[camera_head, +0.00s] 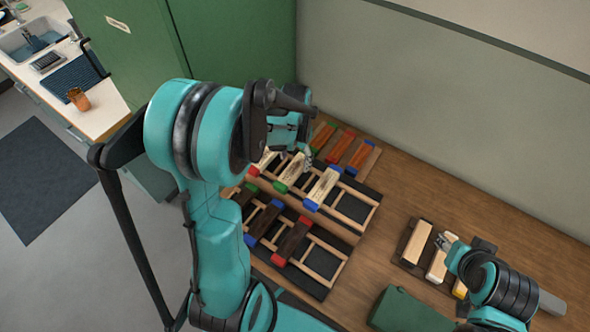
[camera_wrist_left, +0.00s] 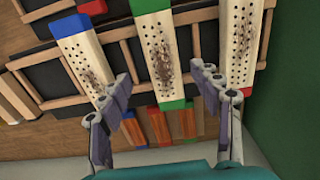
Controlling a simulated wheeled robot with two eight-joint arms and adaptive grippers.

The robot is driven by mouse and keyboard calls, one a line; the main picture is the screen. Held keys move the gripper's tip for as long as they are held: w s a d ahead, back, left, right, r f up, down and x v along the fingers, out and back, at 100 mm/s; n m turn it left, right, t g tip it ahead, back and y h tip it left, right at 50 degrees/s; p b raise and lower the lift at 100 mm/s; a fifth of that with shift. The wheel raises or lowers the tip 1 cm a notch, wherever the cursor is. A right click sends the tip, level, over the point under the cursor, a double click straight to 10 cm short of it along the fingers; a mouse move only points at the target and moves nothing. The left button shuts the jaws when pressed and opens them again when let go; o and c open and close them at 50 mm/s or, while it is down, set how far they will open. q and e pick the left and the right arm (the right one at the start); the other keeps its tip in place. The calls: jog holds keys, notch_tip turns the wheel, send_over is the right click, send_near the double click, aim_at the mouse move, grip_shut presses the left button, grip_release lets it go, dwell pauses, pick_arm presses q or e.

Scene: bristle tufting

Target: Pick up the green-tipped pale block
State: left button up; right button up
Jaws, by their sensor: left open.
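The green-tipped pale block (camera_wrist_left: 157,48) lies in a slatted rack in the left wrist view, with dark bristle marks and holes on its face and green at both ends. It also shows in the head view (camera_head: 291,175), partly hidden by my left arm. My left gripper (camera_wrist_left: 165,80) is open and empty, its fingers spread to either side of the block's near half. I cannot tell how far above it they are. My right gripper (camera_head: 447,241) is at a small rack of pale blocks at the lower right; its fingers are too small to read.
A blue-tipped pale block (camera_wrist_left: 80,55) and a red-tipped pale block (camera_wrist_left: 243,42) flank the green-tipped one. Darker brown blocks (camera_head: 293,240) sit in rows in front and behind. A green box (camera_head: 408,312) stands at the table's front. Bare tabletop (camera_head: 420,190) lies right of the racks.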

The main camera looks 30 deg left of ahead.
aim_at(294, 168)
pick_arm(q)
jog(key=f, duration=0.1)
jog(key=f+b, duration=0.1)
jog(key=f, duration=0.3)
jog(key=shift+a+f, duration=0.15)
jog(key=shift+a, duration=0.1)
jog(key=c, duration=1.4)
